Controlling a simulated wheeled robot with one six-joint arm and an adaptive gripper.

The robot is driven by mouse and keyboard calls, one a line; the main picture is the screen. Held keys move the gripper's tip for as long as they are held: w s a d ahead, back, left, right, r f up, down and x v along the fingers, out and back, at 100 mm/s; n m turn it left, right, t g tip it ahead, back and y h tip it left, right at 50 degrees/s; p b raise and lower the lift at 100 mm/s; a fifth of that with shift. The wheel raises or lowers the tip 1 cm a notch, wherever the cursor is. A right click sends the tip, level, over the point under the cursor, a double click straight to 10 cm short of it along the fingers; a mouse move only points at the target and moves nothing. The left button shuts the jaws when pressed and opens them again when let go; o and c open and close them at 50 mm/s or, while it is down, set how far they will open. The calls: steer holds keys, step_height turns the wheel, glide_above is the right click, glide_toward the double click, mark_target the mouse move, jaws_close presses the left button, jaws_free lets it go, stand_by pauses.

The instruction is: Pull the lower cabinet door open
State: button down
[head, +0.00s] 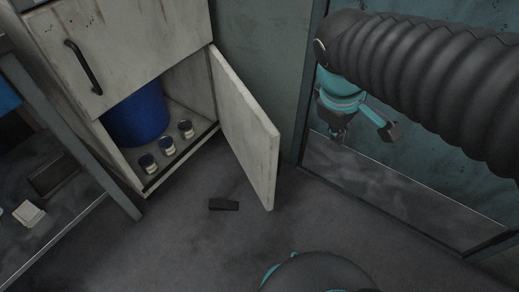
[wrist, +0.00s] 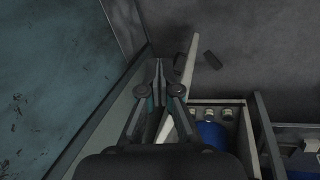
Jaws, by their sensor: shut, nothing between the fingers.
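The lower cabinet door (head: 246,130) stands wide open in the head view, swung out to the right on its right-hand hinge side. The cabinet (head: 130,50) shows its lower compartment, with a blue drum (head: 138,118) and several small cups (head: 167,146) inside. In the wrist view the door appears as a thin pale edge (wrist: 188,66) beside my gripper (wrist: 159,66). My gripper is shut and empty, with its fingertips together. In the head view it hangs to the right of the door, apart from it, partly hidden by my arm.
A small dark block (head: 224,204) lies on the floor before the cabinet. The upper door has a black handle (head: 83,67) and is closed. A shelf unit (head: 70,215) stands at the left. A wall panel (head: 400,190) is close at the right. The floor between is mostly clear.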

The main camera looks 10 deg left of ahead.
steer(key=w+a+f+n+h+b, duration=0.1)
steer(key=a+f+n+h+b, duration=0.2)
steer(key=a, duration=0.4)
steer(key=w+a+f+n, duration=0.2)
steer(key=a+f+n, duration=0.1)
steer(key=a+n, duration=0.35)
steer(key=n+t+h+b, duration=0.2)
steer(key=n+t, duration=0.1)
steer(key=n, duration=0.3)
glide_toward(267, 148)
steer(key=s+a+r, duration=0.2)
steer(key=s+a, duration=0.2)
steer(key=a, duration=0.1)
steer(key=shift+m, duration=0.25)
steer(key=b+x, duration=0.1)
steer(key=x, duration=0.3)
steer(key=r+b+x, duration=0.1)
steer(key=x, duration=0.2)
steer(key=w+d+x, duration=0.1)
steer(key=x, duration=0.3)
steer(key=shift+w+d+b, duration=0.1)
steer(key=shift+d+b, duration=0.1)
steer(key=shift+b, duration=0.2)
steer(key=shift+w+d, duration=0.35)
steer(key=shift+d, duration=0.1)
